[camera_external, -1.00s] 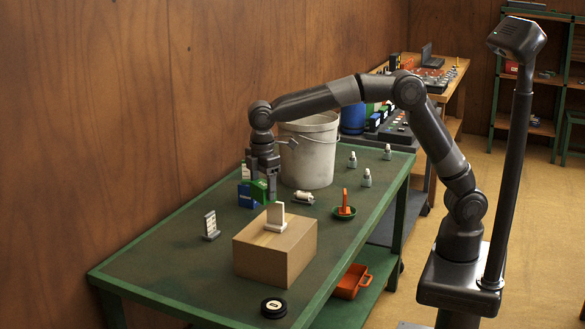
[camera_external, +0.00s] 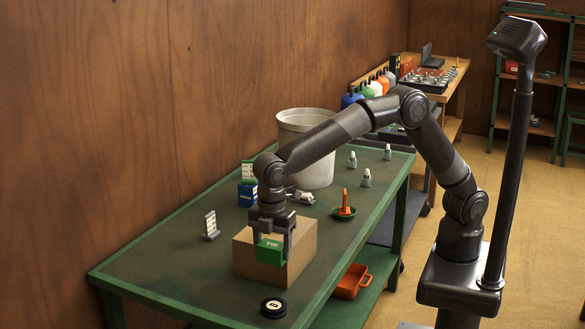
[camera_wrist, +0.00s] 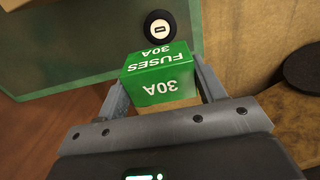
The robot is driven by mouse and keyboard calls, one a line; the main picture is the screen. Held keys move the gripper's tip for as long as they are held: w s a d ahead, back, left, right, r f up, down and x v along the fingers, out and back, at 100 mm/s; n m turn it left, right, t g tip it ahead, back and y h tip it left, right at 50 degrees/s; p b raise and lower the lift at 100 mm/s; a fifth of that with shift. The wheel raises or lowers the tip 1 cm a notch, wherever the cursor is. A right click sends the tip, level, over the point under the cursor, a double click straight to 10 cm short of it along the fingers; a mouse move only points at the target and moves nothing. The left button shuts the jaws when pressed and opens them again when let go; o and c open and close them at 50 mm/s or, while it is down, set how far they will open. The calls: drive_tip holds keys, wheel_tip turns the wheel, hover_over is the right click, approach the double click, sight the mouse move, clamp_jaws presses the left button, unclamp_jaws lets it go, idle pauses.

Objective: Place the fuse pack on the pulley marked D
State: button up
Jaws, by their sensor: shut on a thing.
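The green fuse pack (camera_external: 269,252) is held between the fingers of my gripper (camera_external: 273,238), in front of the cardboard box in the external view. In the wrist view the pack (camera_wrist: 160,76) reads "FUSES 30A" and has a gripper finger on each side. It appears held above the table. A black round pulley (camera_external: 273,308) with a pale centre lies on the table near its front end, apart from the pack. It also shows in the wrist view (camera_wrist: 159,27), beyond the pack. The mark on its centre is too small to read surely.
The cardboard box (camera_external: 306,252) stands close behind my gripper. The table (camera_external: 185,280) is clear around the pulley.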

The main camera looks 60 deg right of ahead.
approach(274, 304)
wheel_tip(274, 304, down, 5)
drive_tip(key=shift+f, duration=0.2)
idle(0.3)
drive_tip(key=shift+f, duration=0.1)
drive_tip(key=o, duration=1)
wheel_tip(274, 304, up, 12)
drive_tip(key=shift+r, duration=0.15)
